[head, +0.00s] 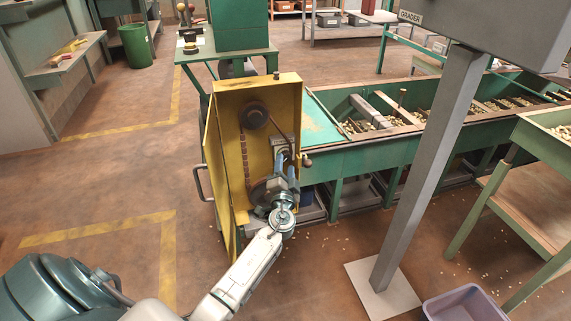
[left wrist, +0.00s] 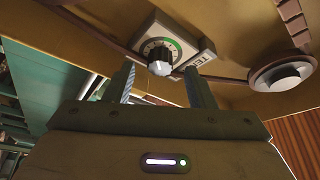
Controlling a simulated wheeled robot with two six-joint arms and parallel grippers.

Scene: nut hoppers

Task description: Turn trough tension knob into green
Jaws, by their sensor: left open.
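The tension knob (left wrist: 160,63) is a small dark knob with a pale face, on a dial (left wrist: 175,38) in the left wrist view. The dial has a green arc along its upper side. I cannot tell where the knob points. My left gripper (left wrist: 159,72) is open, one finger on each side of the knob; contact is not clear. In the head view, my left gripper (head: 285,158) is at the dial plate (head: 281,141) inside the yellow cabinet (head: 228,100), and hides the knob. My right gripper is not in view.
A chain and pulleys (head: 254,115) sit beside the dial in the cabinet. A yellow door (head: 212,150) hangs open at its left. The green trough (head: 370,152) runs to the right. A grey post (head: 430,170) stands right of my arm. Floor at left is clear.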

